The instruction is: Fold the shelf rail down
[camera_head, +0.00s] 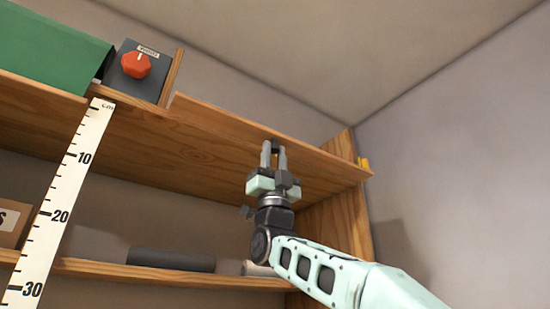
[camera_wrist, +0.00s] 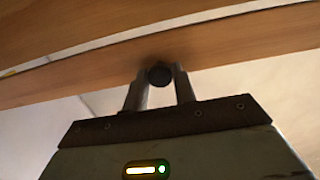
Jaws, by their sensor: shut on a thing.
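The wooden shelf rail (camera_head: 220,124) runs along the right part of the upper shelf's front edge in the head view. In the wrist view the rail (camera_wrist: 225,45) crosses the picture as a long plank, with a thin light gap between it and another wooden plank above. A small dark round knob (camera_wrist: 160,75) is on the rail. My gripper (camera_head: 273,148) reaches up from below and its fingers are shut on the knob, one finger on each side, in the wrist view too (camera_wrist: 160,88). Much of the knob is hidden by the fingers in the head view.
A dark box with a red dial (camera_head: 136,65) and a green box (camera_head: 50,48) stand on the upper shelf at left. A white ruler (camera_head: 62,200) hangs in front. A dark cylinder (camera_head: 170,260) lies on the lower shelf. A wooden side panel (camera_head: 345,215) stands at right.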

